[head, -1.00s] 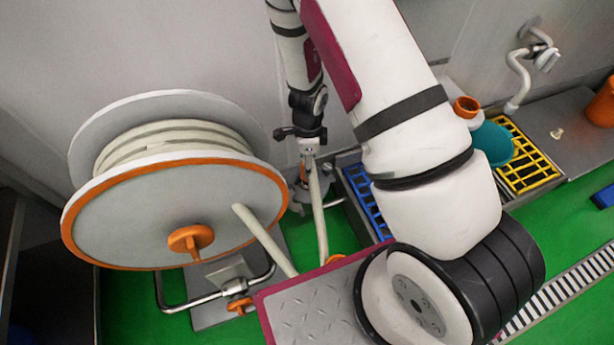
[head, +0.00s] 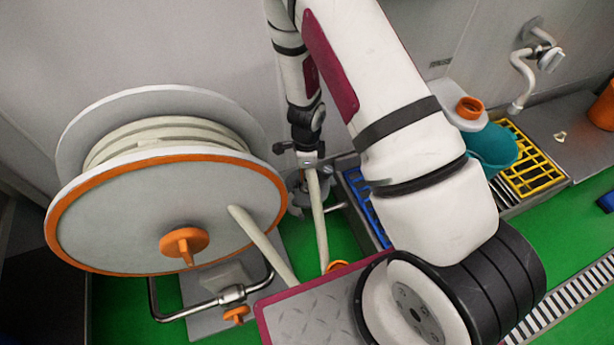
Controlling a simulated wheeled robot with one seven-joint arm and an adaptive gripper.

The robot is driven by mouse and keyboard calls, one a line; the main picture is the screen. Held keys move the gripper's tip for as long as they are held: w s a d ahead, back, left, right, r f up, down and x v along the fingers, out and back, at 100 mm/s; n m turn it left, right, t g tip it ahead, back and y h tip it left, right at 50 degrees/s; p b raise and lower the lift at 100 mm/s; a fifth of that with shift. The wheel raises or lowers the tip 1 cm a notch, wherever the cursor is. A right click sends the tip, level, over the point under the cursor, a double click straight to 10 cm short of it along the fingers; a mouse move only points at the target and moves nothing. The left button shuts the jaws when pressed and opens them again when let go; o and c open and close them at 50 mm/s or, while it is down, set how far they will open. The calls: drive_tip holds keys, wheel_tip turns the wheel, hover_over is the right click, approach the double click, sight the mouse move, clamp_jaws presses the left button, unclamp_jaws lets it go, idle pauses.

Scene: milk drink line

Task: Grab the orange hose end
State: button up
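The hose reel (head: 150,215) stands at the left with a pale hose wound on it. One length of pale hose (head: 262,240) runs from the reel's face down behind my plated body. Another pale length (head: 318,215) runs from just under my gripper down to a small orange piece (head: 337,265), partly hidden by the plate edge. I cannot tell whether this piece is the hose end. My gripper (head: 308,163) is far off, pointing down at the top of that second length. Its fingers are too small to show whether they are open or grip the hose.
A blue grate (head: 366,205) and a yellow grate (head: 530,170) lie behind and right of my arm. A teal container (head: 493,147) and an orange-topped white one (head: 468,110) stand there. A tap (head: 540,50) is on the wall. Green floor shows at right.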

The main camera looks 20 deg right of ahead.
clamp_jaws()
drive_tip(key=shift+r, duration=0.1)
